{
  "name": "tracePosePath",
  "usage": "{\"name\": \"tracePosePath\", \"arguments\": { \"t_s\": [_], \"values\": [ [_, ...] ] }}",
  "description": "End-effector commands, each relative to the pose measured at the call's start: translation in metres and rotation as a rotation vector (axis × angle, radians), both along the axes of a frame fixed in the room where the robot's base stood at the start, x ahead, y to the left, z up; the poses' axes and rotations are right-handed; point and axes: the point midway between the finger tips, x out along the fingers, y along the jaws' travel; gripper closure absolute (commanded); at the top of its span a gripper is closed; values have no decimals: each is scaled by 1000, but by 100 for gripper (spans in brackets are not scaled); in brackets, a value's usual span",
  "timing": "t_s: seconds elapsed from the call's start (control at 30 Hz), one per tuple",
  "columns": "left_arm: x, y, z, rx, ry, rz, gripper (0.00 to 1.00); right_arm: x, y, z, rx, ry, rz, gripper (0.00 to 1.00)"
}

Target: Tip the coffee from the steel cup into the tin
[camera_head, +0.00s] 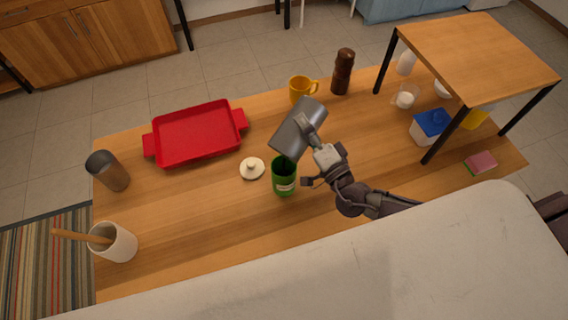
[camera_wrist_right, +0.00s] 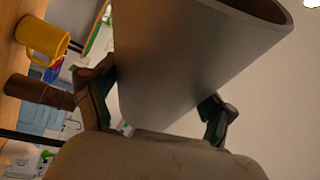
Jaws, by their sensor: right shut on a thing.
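The steel cup (camera_head: 299,127) is held tilted in the air above the green tin, its lower end toward the tin. My right gripper (camera_head: 318,146) is shut on the cup; in the right wrist view the grey cup (camera_wrist_right: 190,60) sits between the two fingers (camera_wrist_right: 155,112). The green tin (camera_head: 284,178) stands upright on the wooden table, its top partly below the cup. Coffee inside the cup or the tin cannot be made out. My left gripper does not show.
A cream lid (camera_head: 252,168) lies left of the tin. A red tray (camera_head: 197,134), yellow mug (camera_head: 301,88) and brown pepper mill (camera_head: 343,71) stand behind. A dark tumbler (camera_head: 108,170) and a white crock (camera_head: 115,243) are at left. A small raised shelf (camera_head: 480,55) stands at right.

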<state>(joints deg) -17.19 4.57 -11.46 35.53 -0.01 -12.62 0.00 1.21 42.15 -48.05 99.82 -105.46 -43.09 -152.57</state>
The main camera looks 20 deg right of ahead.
Motion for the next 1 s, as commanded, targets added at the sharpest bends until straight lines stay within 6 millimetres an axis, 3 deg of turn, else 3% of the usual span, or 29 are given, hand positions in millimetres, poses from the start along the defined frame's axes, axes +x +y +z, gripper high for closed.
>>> {"name": "tracePosePath", "arguments": {
  "t_s": [1.0],
  "values": [
    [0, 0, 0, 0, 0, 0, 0, -5, 7, 7, -90, -65, -1, 59]
  ]
}}
